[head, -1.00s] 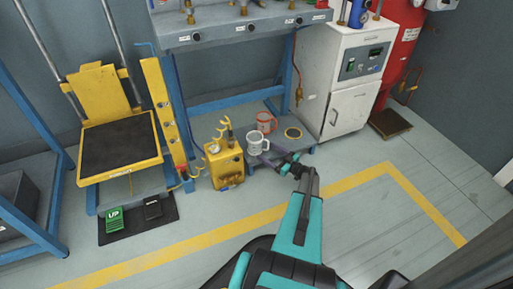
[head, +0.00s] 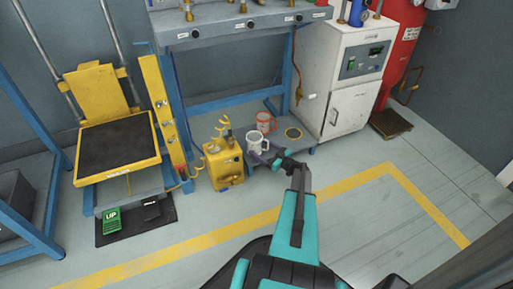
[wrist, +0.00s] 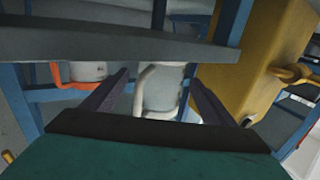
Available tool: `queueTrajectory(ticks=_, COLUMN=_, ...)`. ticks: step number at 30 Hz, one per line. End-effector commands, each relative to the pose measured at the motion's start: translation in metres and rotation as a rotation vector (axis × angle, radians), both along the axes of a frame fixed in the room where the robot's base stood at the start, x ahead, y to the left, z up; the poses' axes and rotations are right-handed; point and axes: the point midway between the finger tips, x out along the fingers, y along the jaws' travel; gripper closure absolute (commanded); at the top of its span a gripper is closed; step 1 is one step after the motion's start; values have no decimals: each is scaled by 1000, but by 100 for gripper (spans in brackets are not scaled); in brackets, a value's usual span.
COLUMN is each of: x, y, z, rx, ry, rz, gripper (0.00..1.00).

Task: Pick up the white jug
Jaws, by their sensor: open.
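The white jug (head: 261,143) stands on the low grey shelf under the bench, near the shelf's front left part. In the wrist view the white jug (wrist: 160,92) shows between the two fingers, partly covered by the shelf slab (wrist: 80,40); this view looks upside down. My gripper (head: 268,158) is open, low in front of the jug. In the wrist view my gripper's dark fingers (wrist: 160,78) are spread with the jug beyond them. I cannot tell whether they touch it.
A yellow box with hooks (head: 223,164) is close on the left. A white cabinet (head: 350,108) stands farther right. The floor in front is open.

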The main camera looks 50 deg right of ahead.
Motion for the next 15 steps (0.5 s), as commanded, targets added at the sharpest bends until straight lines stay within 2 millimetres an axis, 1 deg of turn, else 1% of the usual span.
queueTrajectory(ticks=1, x=5, y=1, z=-3, rx=0, ry=0, rz=0, gripper=21)
queueTrajectory(ticks=7, x=26, y=3, z=-1, rx=0, ry=0, rz=1, gripper=21)
queueTrajectory(ticks=11, x=32, y=4, z=0, rx=0, ry=0, rz=0, gripper=21)
queueTrajectory(ticks=15, x=33, y=4, z=1, rx=0, ry=0, rz=0, gripper=21)
